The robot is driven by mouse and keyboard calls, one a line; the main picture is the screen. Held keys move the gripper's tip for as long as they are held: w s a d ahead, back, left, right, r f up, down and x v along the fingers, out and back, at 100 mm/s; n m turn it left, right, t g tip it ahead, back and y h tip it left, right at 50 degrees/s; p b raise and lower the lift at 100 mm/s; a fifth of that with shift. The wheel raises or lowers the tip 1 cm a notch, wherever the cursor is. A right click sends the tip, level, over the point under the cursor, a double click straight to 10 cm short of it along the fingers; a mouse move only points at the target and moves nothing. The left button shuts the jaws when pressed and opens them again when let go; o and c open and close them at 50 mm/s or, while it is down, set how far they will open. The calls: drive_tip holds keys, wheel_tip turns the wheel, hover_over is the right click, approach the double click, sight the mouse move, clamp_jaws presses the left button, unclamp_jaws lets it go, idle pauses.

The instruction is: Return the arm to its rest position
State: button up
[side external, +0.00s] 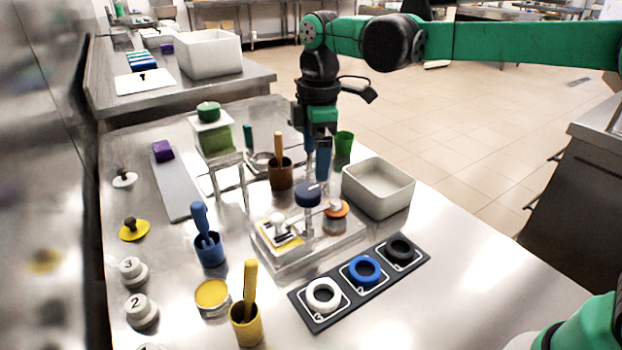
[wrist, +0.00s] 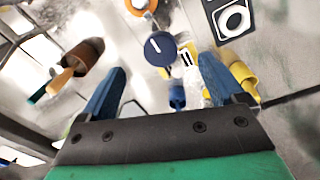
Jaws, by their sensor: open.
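My green and black arm reaches in from the right in the side view, and its wrist hangs down over the back middle of the steel table. My gripper (side external: 317,165) points downward with blue fingers. In the wrist view the two blue fingers of my gripper (wrist: 165,95) stand wide apart with nothing held between them. A dark blue round knob (side external: 308,194) on a clear stand is just below the fingertips in the side view. The knob (wrist: 160,48) also shows beyond the fingertips in the wrist view. I cannot tell the exact gap between fingers and knob.
A white bin (side external: 378,188) stands right of the gripper. A brown cup (side external: 281,175) with a wooden handle and a green cup (side external: 343,148) stand close by. A black tray (side external: 318,320) with three rings lies in front. The table's right front is clear.

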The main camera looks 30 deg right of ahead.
drive_tip(key=s+d+f+m+t, duration=0.2)
drive_tip(key=s+d+m+t, duration=0.4)
drive_tip(key=s+m, duration=0.7)
drive_tip(key=shift+d+m, duration=0.5)
drive_tip(key=shift+d, duration=0.55)
drive_tip(key=shift+f, duration=0.1)
